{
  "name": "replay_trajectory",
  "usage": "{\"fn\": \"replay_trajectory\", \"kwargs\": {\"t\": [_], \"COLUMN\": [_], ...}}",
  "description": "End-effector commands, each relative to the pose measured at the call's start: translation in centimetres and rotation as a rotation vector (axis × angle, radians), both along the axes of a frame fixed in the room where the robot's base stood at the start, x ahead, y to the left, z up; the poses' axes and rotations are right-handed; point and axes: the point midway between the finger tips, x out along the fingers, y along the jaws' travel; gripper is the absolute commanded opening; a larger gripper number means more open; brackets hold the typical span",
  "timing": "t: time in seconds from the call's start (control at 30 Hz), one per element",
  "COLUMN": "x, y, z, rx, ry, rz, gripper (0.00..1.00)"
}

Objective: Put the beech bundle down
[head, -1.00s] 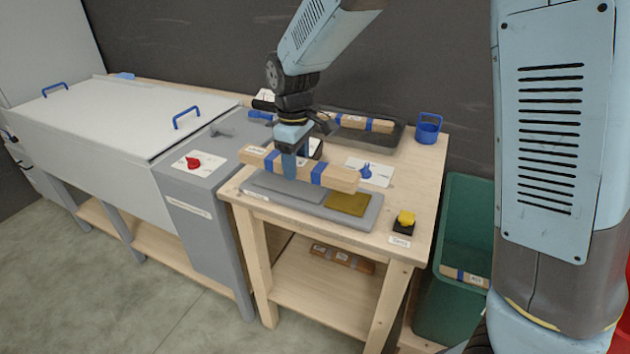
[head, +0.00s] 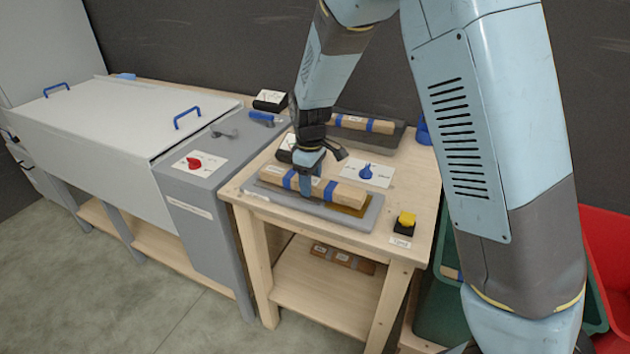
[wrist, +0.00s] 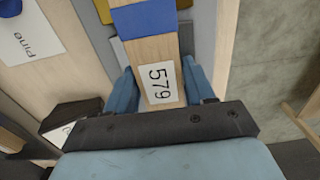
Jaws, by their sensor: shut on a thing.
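The beech bundle (head: 338,193), pale wood with blue bands, lies lengthwise over the grey tray (head: 352,218) on the bench. In the wrist view the bundle (wrist: 153,50) shows a white label reading 579 and a blue band. My gripper (head: 307,190) is shut on the bundle near its middle, coming from above. In the wrist view its blue fingers (wrist: 160,88) stand on both sides of the wood. The bundle looks level and very low over the tray; I cannot tell if it touches. It partly hides a mustard pad (head: 346,210) on the tray.
A second banded bundle (head: 365,124) lies in a dark tray at the back. A blue dial (head: 366,171) and a yellow button (head: 406,218) are on the bench. A brown bundle (head: 342,258) lies on the lower shelf. A green bin (head: 440,310) stands at right.

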Motion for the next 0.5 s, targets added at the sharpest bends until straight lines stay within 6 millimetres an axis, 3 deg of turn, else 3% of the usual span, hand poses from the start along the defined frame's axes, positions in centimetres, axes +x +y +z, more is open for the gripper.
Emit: {"fn": "replay_trajectory", "kwargs": {"t": [0.27, 0.3, 0.5], "x": [0.03, 0.01, 0.01], "y": [0.02, 0.03, 0.04], "z": [-0.09, -0.11, -0.08], "rx": [0.001, 0.001, 0.001], "ry": [-0.001, -0.001, -0.001], "rz": [0.000, 0.000, 0.000], "gripper": [0.10, 0.56, 0.75]}}
